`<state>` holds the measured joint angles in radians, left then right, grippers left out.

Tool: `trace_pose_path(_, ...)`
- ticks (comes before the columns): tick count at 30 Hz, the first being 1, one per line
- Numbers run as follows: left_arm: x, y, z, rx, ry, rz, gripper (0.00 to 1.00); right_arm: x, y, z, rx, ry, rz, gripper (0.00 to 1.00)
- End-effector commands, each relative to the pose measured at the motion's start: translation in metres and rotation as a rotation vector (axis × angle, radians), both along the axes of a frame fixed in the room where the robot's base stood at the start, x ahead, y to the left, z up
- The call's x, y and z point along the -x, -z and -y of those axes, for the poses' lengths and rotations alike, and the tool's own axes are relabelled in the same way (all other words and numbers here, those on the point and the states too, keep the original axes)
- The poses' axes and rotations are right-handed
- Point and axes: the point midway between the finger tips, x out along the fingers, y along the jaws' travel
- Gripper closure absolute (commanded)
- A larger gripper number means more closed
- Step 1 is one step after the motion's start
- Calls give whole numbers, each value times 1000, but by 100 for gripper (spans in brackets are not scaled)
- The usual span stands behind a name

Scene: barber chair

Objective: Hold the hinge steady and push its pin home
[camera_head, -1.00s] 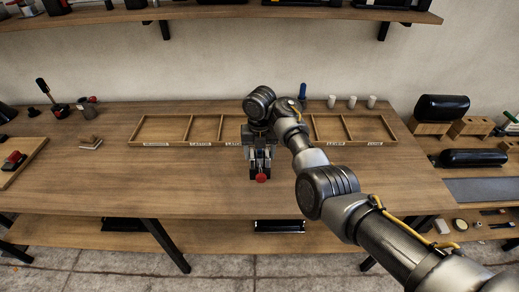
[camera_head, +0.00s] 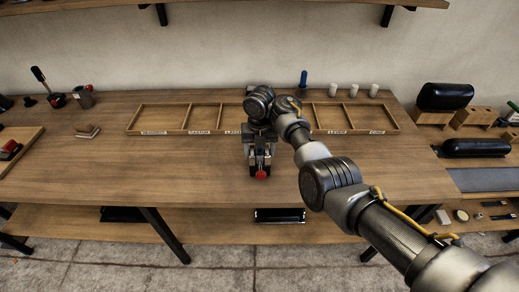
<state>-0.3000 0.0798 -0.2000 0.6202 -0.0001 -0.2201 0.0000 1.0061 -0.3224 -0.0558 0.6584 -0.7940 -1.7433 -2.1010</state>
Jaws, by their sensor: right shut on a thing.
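My right gripper (camera_head: 260,158) points down over the middle of the wooden bench, in front of the sectioned tray. It is shut on a small dark piece with a red end (camera_head: 262,174). The red end shows just below and in front of the jaws. The gripper and wrist hide most of this piece, so I cannot tell whether it is the hinge or its pin, or whether it touches the bench. No other hinge part can be made out. My left gripper is not in view.
A shallow wooden tray (camera_head: 172,132) with labelled compartments lies behind my right gripper. A board with a red-topped tool (camera_head: 10,149) is at the far left. Black cylinders (camera_head: 475,147) on wooden blocks stand at the right. The bench front (camera_head: 150,185) is clear.

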Motion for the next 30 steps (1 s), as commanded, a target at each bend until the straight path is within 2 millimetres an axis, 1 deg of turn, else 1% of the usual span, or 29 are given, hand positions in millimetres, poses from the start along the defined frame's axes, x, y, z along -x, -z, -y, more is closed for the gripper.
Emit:
trace_pose_path(7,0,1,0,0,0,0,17,-1,0,0,0,0,2,97)
trace_pose_path(30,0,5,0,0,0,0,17,0,11,0,0,0,0,97)
